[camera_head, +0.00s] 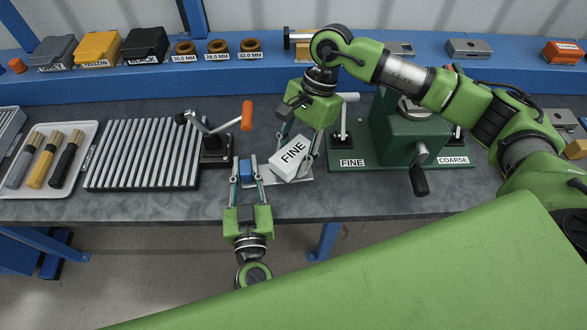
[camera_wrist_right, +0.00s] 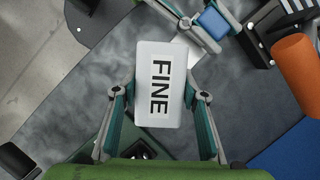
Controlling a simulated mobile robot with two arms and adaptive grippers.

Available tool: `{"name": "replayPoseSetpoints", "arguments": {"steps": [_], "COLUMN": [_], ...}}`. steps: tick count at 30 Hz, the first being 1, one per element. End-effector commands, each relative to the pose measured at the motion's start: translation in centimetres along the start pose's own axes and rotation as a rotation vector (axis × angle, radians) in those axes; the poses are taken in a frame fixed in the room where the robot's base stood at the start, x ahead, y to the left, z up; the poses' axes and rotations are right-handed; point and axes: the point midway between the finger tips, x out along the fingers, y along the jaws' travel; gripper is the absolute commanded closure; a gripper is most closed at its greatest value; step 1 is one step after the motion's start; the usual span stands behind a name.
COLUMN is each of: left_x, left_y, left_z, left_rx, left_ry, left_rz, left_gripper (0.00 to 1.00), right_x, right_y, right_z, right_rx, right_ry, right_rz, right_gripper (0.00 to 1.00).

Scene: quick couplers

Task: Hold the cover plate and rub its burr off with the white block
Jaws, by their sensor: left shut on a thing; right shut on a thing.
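My right gripper (camera_head: 294,152) is shut on the white block (camera_head: 287,163), which is marked FINE. In the right wrist view the block (camera_wrist_right: 160,95) sits between its fingers, label facing the camera. My left gripper (camera_head: 248,168) points away from the bench's front edge and is shut on a small blue piece (camera_head: 246,176). The blue piece also shows in the right wrist view (camera_wrist_right: 213,22). A thin pale plate edge (camera_head: 292,183) shows beside it, below the white block; I cannot tell whether these are one cover plate. The burr is not visible, and contact with the block is unclear.
A toggle clamp with an orange handle (camera_head: 247,115) stands behind the left gripper, beside a ribbed grey plate (camera_head: 143,155). A green machine (camera_head: 410,140) on a base labelled FINE and COARSE stands to the right. A tray (camera_head: 90,132) of brushes lies at the left.

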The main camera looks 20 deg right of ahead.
Motion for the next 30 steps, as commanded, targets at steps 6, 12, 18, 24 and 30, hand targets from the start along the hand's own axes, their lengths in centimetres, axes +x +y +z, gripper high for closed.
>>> {"name": "replayPoseSetpoints", "arguments": {"steps": [6,12,18,24,30], "left_x": [-0.1,-0.1,0.0,0.0,-1.4], "left_y": [0.0,0.0,0.0,-0.1,-0.1], "left_z": [0.2,0.2,0.1,0.1,0.2], "left_rx": [0.0,0.0,0.0,0.0,0.001], "left_ry": [-0.004,-0.004,-0.002,-0.001,-0.004], "left_rz": [0.0,0.0,-0.001,-0.001,0.0], "left_gripper": [1.0,1.0,0.62,0.62,0.62], "right_x": [-0.9,-0.9,-0.8,-0.8,-0.8], "right_y": [0.0,0.0,0.0,0.0,0.0], "right_z": [0.4,0.4,0.4,0.4,0.4], "right_rx": [0.0,0.0,0.0,0.0,0.0], "right_ry": [-0.001,-0.001,-0.001,-0.001,-0.001], "right_rz": [-0.001,-0.001,-0.001,-0.001,-0.001], "right_gripper": [0.82,0.82,0.82,0.82,0.82]}}
